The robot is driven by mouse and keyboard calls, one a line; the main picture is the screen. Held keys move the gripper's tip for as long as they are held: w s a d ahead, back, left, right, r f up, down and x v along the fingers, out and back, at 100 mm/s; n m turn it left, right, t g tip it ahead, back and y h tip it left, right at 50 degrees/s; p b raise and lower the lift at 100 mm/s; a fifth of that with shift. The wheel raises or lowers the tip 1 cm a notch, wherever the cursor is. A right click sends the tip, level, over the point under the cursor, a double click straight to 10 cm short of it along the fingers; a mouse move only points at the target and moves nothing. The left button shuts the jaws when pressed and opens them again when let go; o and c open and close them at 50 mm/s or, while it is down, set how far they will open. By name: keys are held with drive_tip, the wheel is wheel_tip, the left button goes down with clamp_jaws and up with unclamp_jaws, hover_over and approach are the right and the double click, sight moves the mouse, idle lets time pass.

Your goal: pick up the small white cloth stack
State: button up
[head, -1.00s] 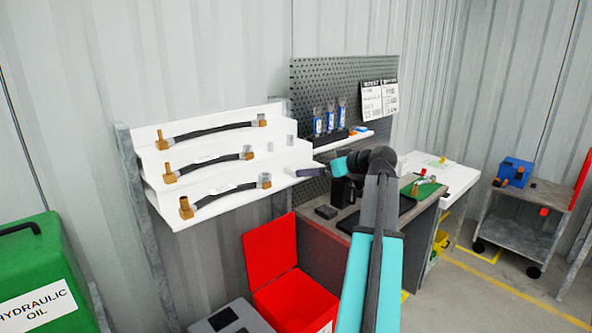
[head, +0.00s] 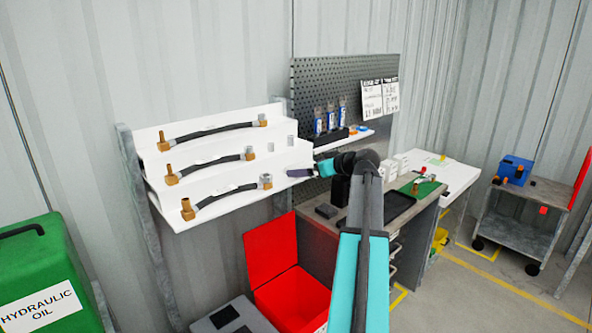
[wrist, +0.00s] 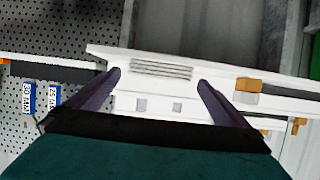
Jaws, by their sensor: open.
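A small white stack (wrist: 162,70) with several thin grey-edged layers, which looks like the cloth stack, lies on the white stepped shelf (wrist: 225,105) in the wrist view. My gripper (wrist: 158,79) is open, its two dark purple fingers apart on either side of the stack in the picture. I cannot tell how much height separates the fingertips from it. In the head view my gripper (head: 298,172) reaches left to the right end of the lowest shelf step (head: 235,204). The stack cannot be made out in the head view.
Hoses with brass fittings lie on the steps, one fitting (wrist: 248,86) showing right of my gripper. A pegboard (head: 350,85) with blue bottles (head: 330,120) stands to the right. Below are an open red bin (head: 290,298) and a grey workbench (head: 318,228).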

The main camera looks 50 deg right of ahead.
drive_tip(key=shift+p+x, duration=0.5)
drive_tip(key=shift+x, duration=0.95)
drive_tip(key=shift+r, duration=0.1)
drive_tip(key=shift+c, duration=0.4)
drive_tip(key=c, duration=1.1)
